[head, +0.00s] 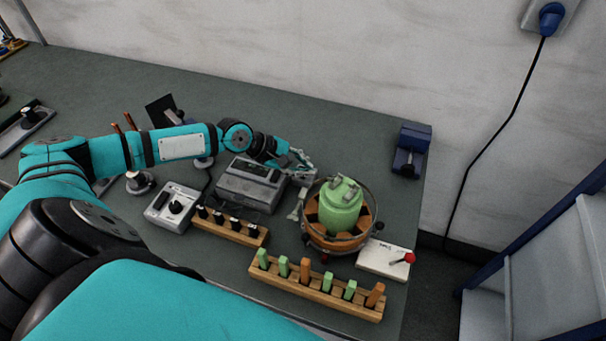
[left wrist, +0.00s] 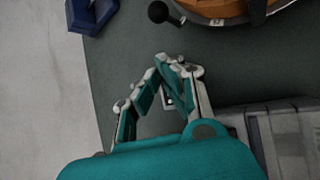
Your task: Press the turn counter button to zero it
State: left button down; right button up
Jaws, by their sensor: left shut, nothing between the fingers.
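My left gripper (head: 303,162) is shut and empty, with its fingertips between a grey boxy device (head: 248,188) and the round winding fixture (head: 340,240). In the left wrist view its fingers (left wrist: 172,68) meet over the dark table, with a small pale-edged part (left wrist: 168,101) partly hidden between them. I cannot tell whether the fingers touch it. The grey device also shows at the right of the left wrist view (left wrist: 285,140). I cannot make out clearly which part is the turn counter button. My right gripper is not in view.
The fixture holds a green part (head: 341,205) under a clear ring. A wooden rack (head: 318,290) with green and orange pegs stands in front, beside a white plate with a red-knobbed lever (head: 385,259). A grey knob box (head: 173,206) is left; a blue vise (head: 411,150) is back right.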

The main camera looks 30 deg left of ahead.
aim_at(303, 178)
pick_arm(q)
jog(key=shift+f, duration=0.1)
dwell(0.5)
jog(key=shift+f, duration=0.35)
jog(key=shift+f, duration=0.45)
dwell(0.8)
jog(key=shift+r+p, duration=0.9)
jog(key=shift+p, duration=0.4)
notch_tip(303, 178, up, 5)
jog(key=p, duration=0.6)
